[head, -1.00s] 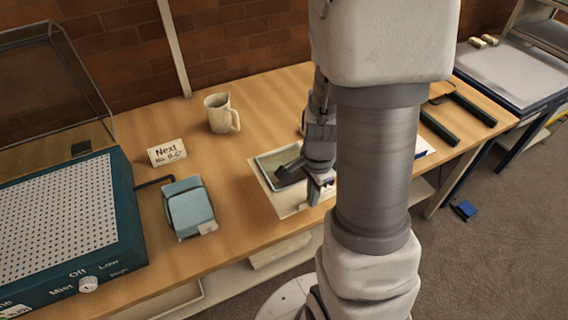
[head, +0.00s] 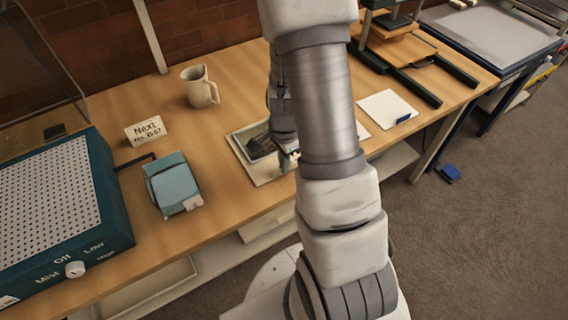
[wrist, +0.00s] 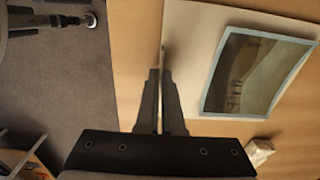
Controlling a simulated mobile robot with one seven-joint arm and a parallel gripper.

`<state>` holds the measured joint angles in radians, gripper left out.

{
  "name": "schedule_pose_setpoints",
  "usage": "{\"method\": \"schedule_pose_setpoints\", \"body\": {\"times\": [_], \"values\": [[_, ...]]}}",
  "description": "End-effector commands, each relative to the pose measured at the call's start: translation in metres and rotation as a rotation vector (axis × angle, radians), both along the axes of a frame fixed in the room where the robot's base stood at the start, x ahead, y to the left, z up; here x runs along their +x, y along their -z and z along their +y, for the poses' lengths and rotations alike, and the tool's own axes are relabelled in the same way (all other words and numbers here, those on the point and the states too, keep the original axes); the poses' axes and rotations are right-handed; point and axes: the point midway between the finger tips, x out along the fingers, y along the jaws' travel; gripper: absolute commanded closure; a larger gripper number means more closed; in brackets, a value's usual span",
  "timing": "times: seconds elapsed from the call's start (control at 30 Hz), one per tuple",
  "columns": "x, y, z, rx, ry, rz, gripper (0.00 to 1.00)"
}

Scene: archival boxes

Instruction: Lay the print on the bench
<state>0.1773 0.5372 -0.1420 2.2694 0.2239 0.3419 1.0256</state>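The print (wrist: 258,72), a dark landscape picture with a pale border, lies on a beige board (wrist: 188,60) on the bench. The print also shows in the head view (head: 257,146), left of my arm, with the board's corner (head: 262,178) near the bench's front edge. My gripper (wrist: 161,72) is at the board's edge, its two fingers close together with a thin pale edge between them. It seems shut on the board's edge, beside the picture. In the head view, my arm hides most of the gripper and the board's right side.
On the wooden bench (head: 222,107) stand a beige jug (head: 199,87), a sign card (head: 145,130), a teal block-like object (head: 172,184) and a teal perforated unit (head: 58,205). A white sheet (head: 387,108) and a dark-railed frame (head: 415,75) are at right.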

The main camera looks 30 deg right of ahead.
Motion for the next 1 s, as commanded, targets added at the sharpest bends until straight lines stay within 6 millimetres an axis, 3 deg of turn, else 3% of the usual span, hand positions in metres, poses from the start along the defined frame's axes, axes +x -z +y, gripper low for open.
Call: {"method": "schedule_pose_setpoints", "body": {"times": [0.17, 0.3, 0.37, 0.77, 1.0], "values": [[0.000, 0.005, 0.000, 0.000, 0.000, 0.000, 1.00], [0.000, 0.003, 0.000, 0.000, 0.000, 0.000, 0.74], [0.000, 0.003, 0.000, 0.000, 0.000, 0.000, 0.66], [0.000, -0.005, 0.000, 0.000, -0.001, -0.001, 0.66], [0.001, -0.050, 0.000, -0.001, 0.000, -0.006, 0.66]]}}
